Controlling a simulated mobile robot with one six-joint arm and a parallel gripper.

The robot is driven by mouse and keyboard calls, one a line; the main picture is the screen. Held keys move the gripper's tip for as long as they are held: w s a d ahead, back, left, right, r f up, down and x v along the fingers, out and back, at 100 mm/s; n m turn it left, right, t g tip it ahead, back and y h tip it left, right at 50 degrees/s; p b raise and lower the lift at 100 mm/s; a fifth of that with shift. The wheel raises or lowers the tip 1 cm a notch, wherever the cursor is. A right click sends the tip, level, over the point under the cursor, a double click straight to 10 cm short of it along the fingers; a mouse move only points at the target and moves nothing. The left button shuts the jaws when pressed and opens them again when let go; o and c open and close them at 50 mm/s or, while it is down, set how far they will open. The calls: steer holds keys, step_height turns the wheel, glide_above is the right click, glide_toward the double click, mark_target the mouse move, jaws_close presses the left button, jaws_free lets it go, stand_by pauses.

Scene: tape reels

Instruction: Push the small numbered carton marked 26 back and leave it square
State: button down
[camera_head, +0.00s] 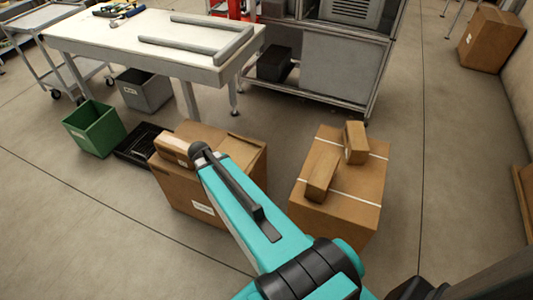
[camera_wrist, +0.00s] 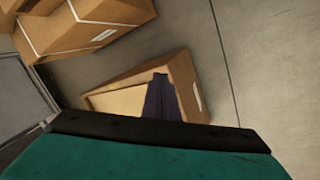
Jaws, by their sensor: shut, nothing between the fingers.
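A small carton (camera_head: 176,150) lies on top of the large left carton (camera_head: 187,190), near its left end. Two more small cartons rest on the strapped large right carton: one stands at the back (camera_head: 356,143) and one lies in front (camera_head: 321,172). No number is readable, so I cannot tell which is 26. My gripper is shut and empty; its dark fingers (camera_wrist: 162,95) show in front of a brown carton (camera_wrist: 115,102) in the wrist view. In the head view my arm's end is beside the left small carton; contact cannot be told.
A white workbench (camera_head: 110,40) stands behind, with a green bin (camera_head: 95,130), a grey bin (camera_head: 145,92) and a black crate (camera_head: 138,147) near it. A metal rack (camera_head: 340,70) stands behind the right carton. Open floor (camera_head: 80,230) lies at left.

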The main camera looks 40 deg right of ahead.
steer(key=s+a+f+y+b, duration=0.1)
steer(key=s+a+f+b, duration=0.15)
steer(key=a+f, duration=0.25)
steer(key=s+a+f+n+g+y+b, duration=0.1)
steer(key=s+a+f+b, duration=0.1)
steer(key=a+f+b, duration=0.3)
steer(key=s+a+f+y+b, duration=0.1)
steer(key=s+a+f, duration=0.1)
steer(key=a+f, duration=0.3)
steer(key=s+f+g+b, duration=0.1)
steer(key=s+f+b, duration=0.5)
steer(key=f, duration=0.6)
steer(key=s+f+g+b, duration=0.1)
steer(key=s+f+b, duration=0.5)
steer(key=f+b, duration=0.3)
steer(key=s+a+f+g+b, duration=0.1)
steer(key=s+f+b, duration=0.4)
steer(key=f, duration=1)
steer(key=shift+s+y+b, duration=0.3)
steer(key=shift+s+b, duration=0.1)
steer(key=shift+b, duration=1.05)
steer(key=shift+s+f, duration=0.1)
steer(key=shift+s, duration=0.1)
